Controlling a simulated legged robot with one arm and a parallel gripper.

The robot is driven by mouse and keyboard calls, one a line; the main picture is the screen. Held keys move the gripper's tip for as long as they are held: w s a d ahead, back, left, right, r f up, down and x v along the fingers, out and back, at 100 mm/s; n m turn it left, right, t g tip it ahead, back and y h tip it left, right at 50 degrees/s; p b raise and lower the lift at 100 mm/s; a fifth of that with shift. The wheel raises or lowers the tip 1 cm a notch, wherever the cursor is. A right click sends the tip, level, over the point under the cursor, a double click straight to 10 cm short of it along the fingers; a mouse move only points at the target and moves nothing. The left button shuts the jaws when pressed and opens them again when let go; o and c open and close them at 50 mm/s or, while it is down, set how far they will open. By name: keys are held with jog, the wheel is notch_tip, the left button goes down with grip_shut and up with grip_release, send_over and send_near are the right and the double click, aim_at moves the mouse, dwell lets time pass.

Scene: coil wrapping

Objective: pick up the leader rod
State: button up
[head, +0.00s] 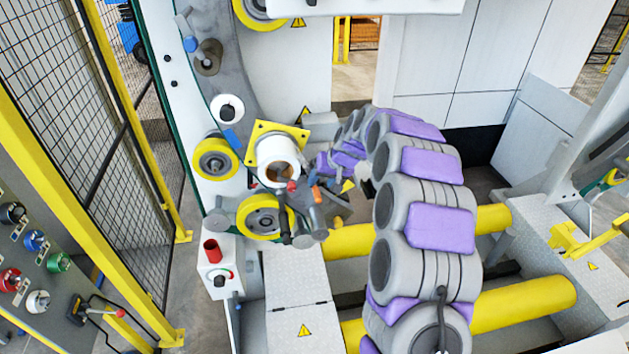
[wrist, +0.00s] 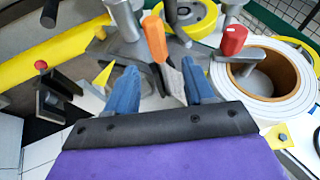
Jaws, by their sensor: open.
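My gripper (wrist: 160,89) is open in the wrist view, its two blue fingers apart. An orange-ended piece (wrist: 155,40) with a grey part below shows beyond and between the fingertips; I cannot tell whether either finger touches it. It also shows as a small orange piece (head: 315,196) in the head view, close to my gripper (head: 322,181). It may be the leader rod, but no label confirms this. A red-ended grey piece (wrist: 233,42) lies to the right, across the wrap roll (wrist: 305,92). My arm partly hides this area in the head view.
The white wrap roll (head: 278,152) sits on a yellow plate, left of my gripper. Yellow wheels (head: 215,159) and (head: 262,218) stand around it on the ring. Thick yellow rollers (head: 525,300) lie below my arm. A mesh fence (head: 85,95) stands at the left.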

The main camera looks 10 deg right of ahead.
aim_at(316, 187)
jog(key=x, duration=0.4)
jog(key=shift+p, duration=0.3)
jog(key=shift+s+r, duration=0.1)
jog(key=shift+r, duration=0.05)
jog(key=shift+c, duration=0.2)
jog(key=shift+d, duration=0.1)
grip_shut()
